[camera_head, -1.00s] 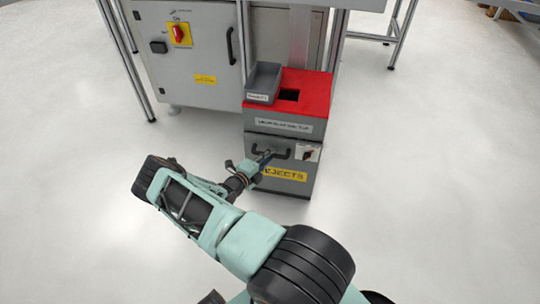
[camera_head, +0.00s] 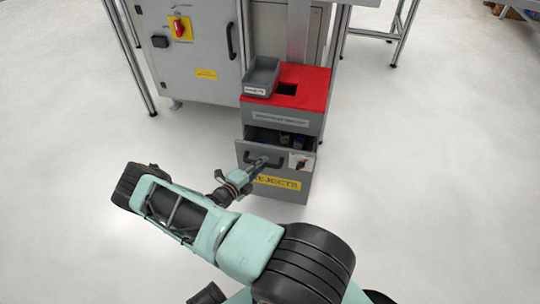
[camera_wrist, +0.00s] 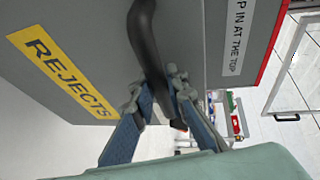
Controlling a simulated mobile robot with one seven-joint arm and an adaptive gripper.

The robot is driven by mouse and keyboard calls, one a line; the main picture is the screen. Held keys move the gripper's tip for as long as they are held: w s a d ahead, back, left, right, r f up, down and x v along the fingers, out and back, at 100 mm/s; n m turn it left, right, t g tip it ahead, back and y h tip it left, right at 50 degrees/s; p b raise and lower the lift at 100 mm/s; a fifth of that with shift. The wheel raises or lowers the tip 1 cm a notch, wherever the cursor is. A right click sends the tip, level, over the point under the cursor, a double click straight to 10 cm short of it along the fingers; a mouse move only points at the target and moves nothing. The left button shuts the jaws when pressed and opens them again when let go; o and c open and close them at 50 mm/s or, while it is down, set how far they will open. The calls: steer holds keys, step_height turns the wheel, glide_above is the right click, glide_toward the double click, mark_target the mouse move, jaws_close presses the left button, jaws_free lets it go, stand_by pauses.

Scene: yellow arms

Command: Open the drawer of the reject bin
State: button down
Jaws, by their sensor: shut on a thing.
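The reject bin (camera_head: 318,122) is a grey box with a red top and a slot in it. Its drawer (camera_head: 298,198) is partly pulled out, with dark and bluish things showing in the gap. The drawer front carries a yellow REJECTS label (camera_head: 279,183), which also shows in the wrist view (camera_wrist: 62,76). A black bar handle (camera_head: 281,157) is on the drawer front. My gripper (camera_head: 262,163) is at the handle. In the wrist view, my gripper (camera_wrist: 160,100) has its two fingers closed around the dark handle (camera_wrist: 147,45).
A small grey tray (camera_head: 262,77) sits on the bin's red top. A grey cabinet (camera_head: 200,55) with a red and yellow switch stands behind, to the left. The floor (camera_head: 400,210) in front and to the right is clear.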

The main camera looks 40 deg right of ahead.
steer(key=s+a, duration=1)
steer(key=a, duration=0.2)
steer(key=shift+s+a+p, duration=0.3)
steer(key=shift+p, duration=0.15)
steer(key=c, duration=1.9)
jaws_free()
steer(key=v, duration=1.2)
